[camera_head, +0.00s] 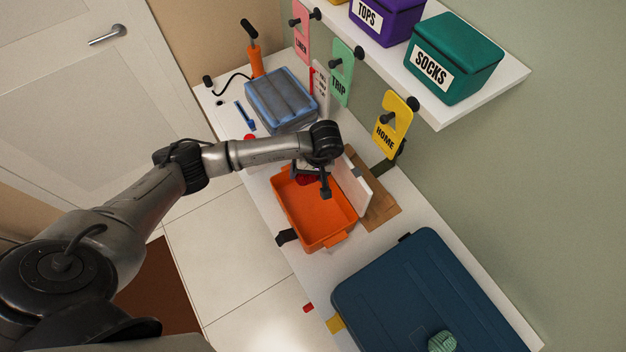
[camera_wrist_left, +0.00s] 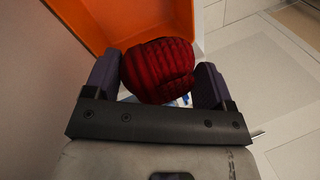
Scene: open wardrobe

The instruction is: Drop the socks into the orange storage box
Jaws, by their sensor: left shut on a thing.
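A rolled pair of dark red ribbed socks (camera_wrist_left: 158,70) sits between the two fingers of my left gripper (camera_wrist_left: 160,80), which is shut on it. In the head view the left gripper (camera_head: 314,180) is over the far end of the orange storage box (camera_head: 318,215), with a little red of the socks showing beside it. The box is open and its visible floor is bare. In the wrist view the orange box wall (camera_wrist_left: 135,18) lies beyond the socks. The height of the socks above the box is hard to tell. My right gripper is not in view.
A white lid (camera_head: 351,188) stands open at the box's right. A blue-grey container (camera_head: 280,98) is behind; a dark blue case (camera_head: 415,295) with a green ribbed bundle (camera_head: 442,342) is in front. A shelf with a green SOCKS bin (camera_head: 455,55) overhangs at upper right.

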